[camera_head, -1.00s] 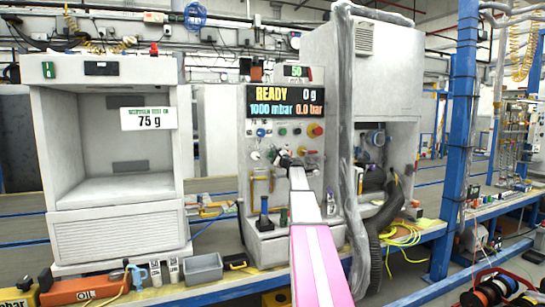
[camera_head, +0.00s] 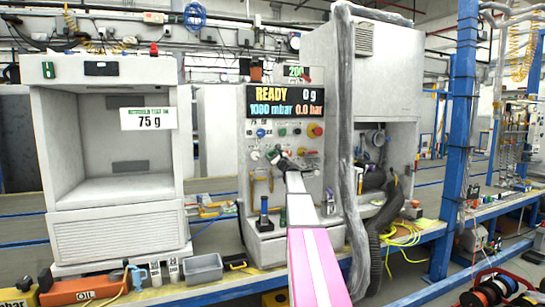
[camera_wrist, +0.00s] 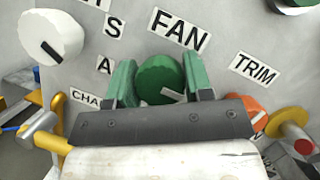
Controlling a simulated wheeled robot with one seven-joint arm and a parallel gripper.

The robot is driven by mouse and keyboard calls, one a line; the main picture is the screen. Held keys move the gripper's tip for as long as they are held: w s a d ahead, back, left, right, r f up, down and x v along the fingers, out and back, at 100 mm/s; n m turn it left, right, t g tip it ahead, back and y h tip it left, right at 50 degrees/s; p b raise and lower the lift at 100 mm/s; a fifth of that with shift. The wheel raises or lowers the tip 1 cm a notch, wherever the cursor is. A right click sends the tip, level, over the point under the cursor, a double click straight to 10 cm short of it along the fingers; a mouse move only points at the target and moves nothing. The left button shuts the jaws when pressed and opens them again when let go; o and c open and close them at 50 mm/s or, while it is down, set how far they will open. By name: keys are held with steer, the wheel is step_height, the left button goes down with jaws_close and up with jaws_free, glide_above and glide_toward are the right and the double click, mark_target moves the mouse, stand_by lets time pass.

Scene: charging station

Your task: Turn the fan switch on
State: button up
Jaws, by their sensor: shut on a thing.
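The fan switch (camera_wrist: 158,73) is a round green knob below the "FAN" label (camera_wrist: 180,32) in the wrist view. A short white pointer mark shows on its lower right. My gripper (camera_wrist: 161,80) has its green fingers on the left and right sides of the knob and is shut on it. In the head view my gripper (camera_head: 279,159) reaches the control panel (camera_head: 313,187) below the display and hides the knob there.
A white knob (camera_wrist: 52,37) is left of my gripper, and a yellow-and-red knob (camera_wrist: 290,123) is at lower right. The display (camera_head: 286,102) reads "READY". A red button (camera_head: 315,130) sits above right of my gripper. A grey hose (camera_head: 381,235) hangs at right.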

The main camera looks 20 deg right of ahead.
steer(key=shift+s, duration=0.1)
steer(key=o, duration=0.9)
steer(key=shift+s, duration=0.1)
steer(key=v, duration=1)
steer(key=shift+s, duration=0.25)
steer(key=shift+s+d+f, duration=0.1)
steer(key=shift+d+f, duration=0.05)
